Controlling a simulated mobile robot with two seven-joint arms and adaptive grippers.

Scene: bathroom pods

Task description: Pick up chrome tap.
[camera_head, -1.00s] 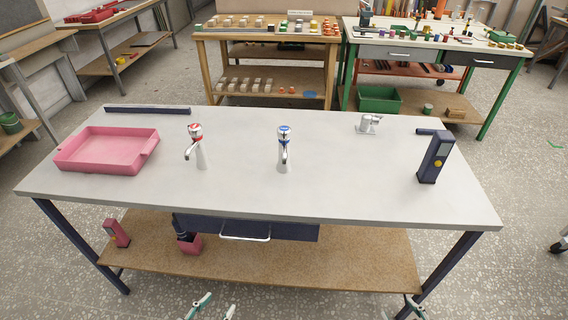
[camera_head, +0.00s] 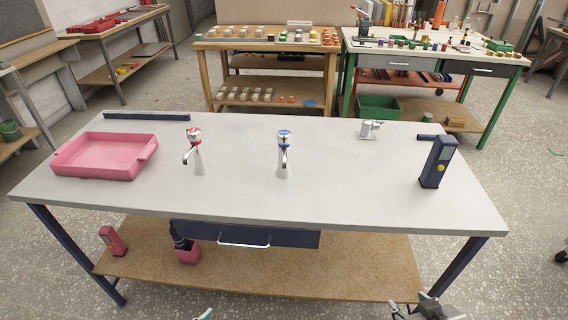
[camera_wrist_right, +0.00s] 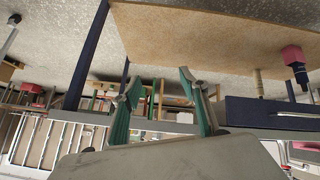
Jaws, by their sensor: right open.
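A plain chrome tap (camera_head: 369,130) stands on the grey bench top at its back right. Two other chrome taps stand nearer the middle: one with a red top (camera_head: 195,152) and one with a blue top (camera_head: 284,154). My right gripper (camera_head: 400,312) is at the bottom edge of the head view, in front of the bench and apart from every tap. In the right wrist view its fingers (camera_wrist_right: 160,84) are spread with nothing between them. Only a tip of my left gripper (camera_head: 205,314) shows at the bottom edge.
On the bench (camera_head: 235,200) are a pink tray (camera_head: 104,174), a dark bar (camera_head: 146,116) and a dark blue upright device (camera_head: 437,162). A drawer (camera_head: 290,237) hangs below, over a wooden shelf (camera_head: 330,265). The bench top in front of the taps is clear.

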